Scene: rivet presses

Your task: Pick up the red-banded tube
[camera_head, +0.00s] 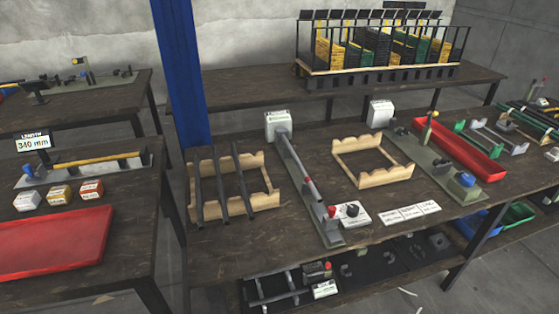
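Three dark tubes (222,185) lie side by side across a wooden cradle (262,200) on the middle bench. I cannot make out a red band on any of them. I cannot tell whether this red part is a band on the tube or part of the fixture. My gripper is not in view.
A second wooden cradle (372,180) looks empty. A red tray (460,150) lies to the right, another red tray (50,243) on the left bench. A blue post (181,70) stands between benches. A rack (380,60) stands behind. Several pieces lie on the lower shelf (385,275).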

